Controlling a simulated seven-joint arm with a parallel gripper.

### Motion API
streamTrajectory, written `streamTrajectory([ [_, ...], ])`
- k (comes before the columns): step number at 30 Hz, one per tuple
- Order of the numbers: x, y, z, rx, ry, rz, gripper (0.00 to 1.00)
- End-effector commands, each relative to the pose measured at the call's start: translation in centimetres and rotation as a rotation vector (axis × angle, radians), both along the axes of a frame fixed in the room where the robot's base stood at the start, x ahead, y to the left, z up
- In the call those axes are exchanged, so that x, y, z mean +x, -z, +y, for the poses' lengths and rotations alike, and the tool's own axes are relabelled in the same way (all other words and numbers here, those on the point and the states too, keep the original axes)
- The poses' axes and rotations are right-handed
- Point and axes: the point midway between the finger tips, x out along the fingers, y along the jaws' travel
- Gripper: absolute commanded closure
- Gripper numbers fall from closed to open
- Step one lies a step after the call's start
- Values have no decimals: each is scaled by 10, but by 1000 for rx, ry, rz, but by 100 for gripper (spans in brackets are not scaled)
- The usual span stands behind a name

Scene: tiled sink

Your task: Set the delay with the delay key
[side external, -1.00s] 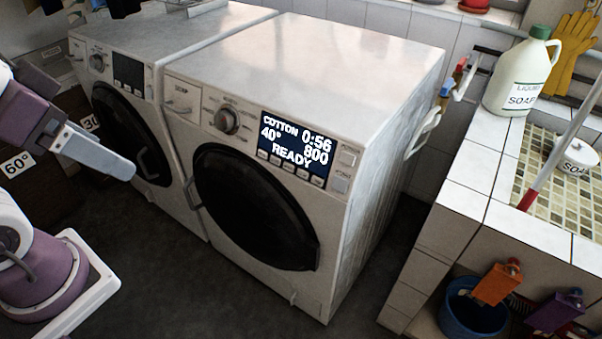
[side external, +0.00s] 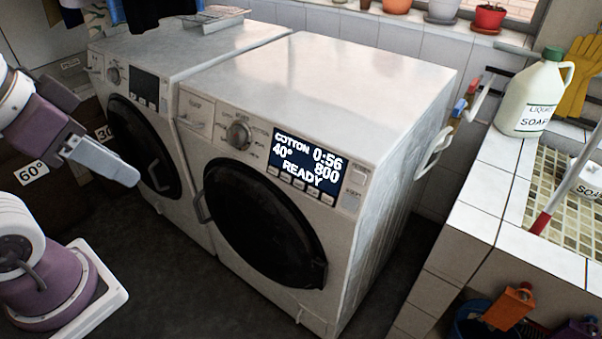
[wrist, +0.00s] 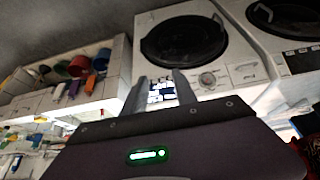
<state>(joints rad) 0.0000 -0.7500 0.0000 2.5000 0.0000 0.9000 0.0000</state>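The front white washing machine (side external: 340,75) has a lit display (side external: 306,164) reading COTTON, 40°, 0:56, 800, READY. A row of small keys (side external: 298,184) runs under the display, and more keys (side external: 359,177) sit at its right; I cannot read which is the delay key. A round knob (side external: 238,135) is left of the display. My gripper (side external: 132,176) is in the air at the left, well away from the panel. In the wrist view, the fingers of my gripper (wrist: 160,85) are apart with nothing held, and part of the display (wrist: 157,92) shows between them.
A second washer (side external: 165,45) with a dark screen stands left of the first. A tiled counter (side external: 490,185) at the right holds a soap jug (side external: 530,100). Open air lies between my gripper and the front washer's panel.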

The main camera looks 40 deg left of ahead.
Motion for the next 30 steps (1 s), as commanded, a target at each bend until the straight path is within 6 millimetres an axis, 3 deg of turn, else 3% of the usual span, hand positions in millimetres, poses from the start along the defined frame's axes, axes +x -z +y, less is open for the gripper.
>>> streamTrajectory([
  [1,0,0,0,0,0,0,78],
  [4,0,0,0,0,0,0,98],
  [5,0,0,0,0,0,0,100],
  [30,0,0,0,0,0,0,100],
])
